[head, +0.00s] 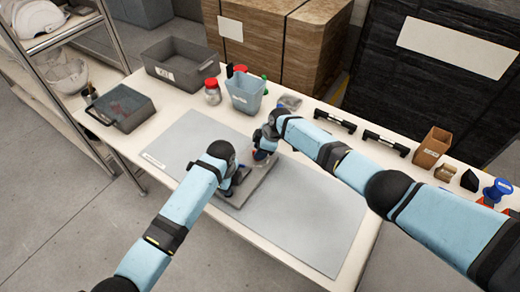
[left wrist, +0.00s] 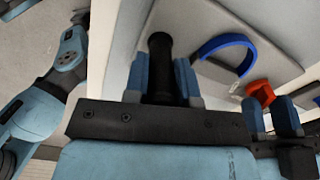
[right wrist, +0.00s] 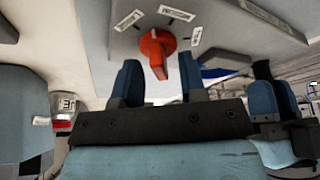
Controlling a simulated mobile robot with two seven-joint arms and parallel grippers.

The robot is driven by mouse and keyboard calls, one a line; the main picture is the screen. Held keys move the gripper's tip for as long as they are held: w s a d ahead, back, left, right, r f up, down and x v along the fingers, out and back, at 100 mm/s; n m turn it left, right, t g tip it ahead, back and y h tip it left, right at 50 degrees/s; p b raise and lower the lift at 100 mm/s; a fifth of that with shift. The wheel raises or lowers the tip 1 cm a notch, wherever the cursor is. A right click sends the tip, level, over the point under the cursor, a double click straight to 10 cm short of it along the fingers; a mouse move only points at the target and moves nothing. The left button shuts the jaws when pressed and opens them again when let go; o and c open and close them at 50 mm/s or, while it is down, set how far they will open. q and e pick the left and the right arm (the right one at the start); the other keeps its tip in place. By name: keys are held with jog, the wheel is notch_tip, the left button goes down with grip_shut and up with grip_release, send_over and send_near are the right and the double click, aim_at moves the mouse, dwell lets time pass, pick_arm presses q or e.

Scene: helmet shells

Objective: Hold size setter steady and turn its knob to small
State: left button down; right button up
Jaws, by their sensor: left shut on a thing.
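The size setter is a grey plate (head: 262,175) on the mat, mostly hidden by my grippers in the head view. In the left wrist view it carries a black upright handle (left wrist: 160,60), a blue curved band (left wrist: 228,45) and a red knob (left wrist: 260,91). My left gripper (head: 236,184) is shut on the black handle, one blue finger on each side. My right gripper (head: 263,152) is open at the red knob (right wrist: 157,52); its fingers stand apart with the knob's bar between and just beyond them. White labels (right wrist: 176,13) surround the knob; their print is unreadable.
The grey mat (head: 310,225) is otherwise clear. Behind it stand a blue bin (head: 245,92), a red-lidded jar (head: 212,92) and a grey tray (head: 180,65). Black handles (head: 335,120), a brown box (head: 432,147) and small parts line the table's right back edge.

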grip_shut()
jog(key=m, duration=0.2)
jog(key=m+t, duration=0.1)
jog(key=m, duration=0.1)
jog(key=shift+s+a+t+h, duration=0.1)
jog(key=shift+s+t+h, duration=0.05)
jog(key=shift+t+h, duration=0.15)
jog(key=m, duration=0.2)
jog(key=m+t+h, duration=0.1)
jog(key=m, duration=0.2)
jog(key=shift+s+a+t, duration=0.1)
jog(key=shift+t, duration=0.2)
jog(key=m+h, duration=0.1)
jog(key=m, duration=0.1)
jog(key=m+h, duration=0.1)
jog(key=m, duration=0.2)
jog(key=shift+a+t, duration=0.15)
jog(key=shift+t, duration=0.25)
jog(key=shift+m+h, duration=0.7)
jog(key=shift+m, duration=1.4)
